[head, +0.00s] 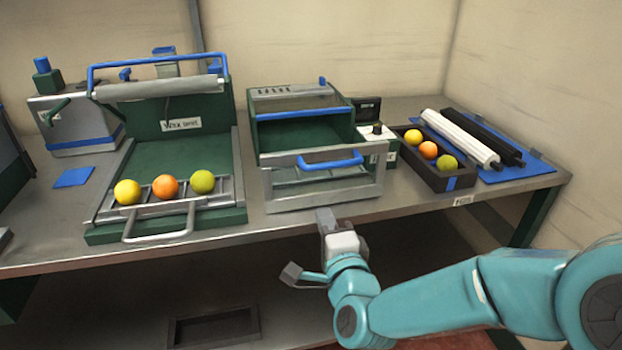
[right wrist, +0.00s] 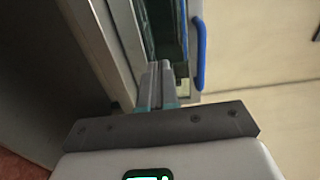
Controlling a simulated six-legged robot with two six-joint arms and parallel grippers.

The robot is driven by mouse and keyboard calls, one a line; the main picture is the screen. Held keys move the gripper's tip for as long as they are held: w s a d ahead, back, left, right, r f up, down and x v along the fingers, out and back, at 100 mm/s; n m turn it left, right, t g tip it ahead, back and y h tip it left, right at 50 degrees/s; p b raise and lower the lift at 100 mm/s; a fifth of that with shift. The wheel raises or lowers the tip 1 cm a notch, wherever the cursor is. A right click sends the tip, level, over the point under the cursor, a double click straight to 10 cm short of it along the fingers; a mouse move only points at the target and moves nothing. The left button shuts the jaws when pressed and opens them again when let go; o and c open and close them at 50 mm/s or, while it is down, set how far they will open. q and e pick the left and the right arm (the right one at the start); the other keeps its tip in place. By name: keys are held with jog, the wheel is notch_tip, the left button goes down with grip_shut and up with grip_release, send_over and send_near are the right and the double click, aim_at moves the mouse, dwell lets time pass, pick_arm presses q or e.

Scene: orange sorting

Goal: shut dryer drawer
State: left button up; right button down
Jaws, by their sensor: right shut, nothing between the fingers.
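The dryer (head: 300,100) is the green and grey box at the middle of the bench. Its drawer (head: 280,192) has a grey front and a blue handle (head: 332,163). The drawer stands out from the body, with a dark green gap showing behind its front. My right gripper (head: 325,216) is shut and empty, just in front of and below the drawer front, near the bench edge. In the right wrist view its fingertips (right wrist: 160,85) show close to the grey drawer front, with the blue handle (right wrist: 199,55) beside them. I cannot tell whether they touch. My left gripper is out of view.
A press with a raised lid (head: 165,110) stands left, with yellow, orange and green fruit on its front rack. A dark tray (head: 440,180) of three fruits and a blue mat (head: 520,177) with rollers lie right. Free space lies in front of the bench.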

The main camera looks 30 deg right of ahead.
aim_at(309, 182)
pick_arm(q)
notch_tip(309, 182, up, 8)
jog(key=p, duration=0.6)
pick_arm(e)
jog(key=x, duration=1)
jog(key=shift+w+a, duration=0.1)
jog(key=shift+a, duration=0.05)
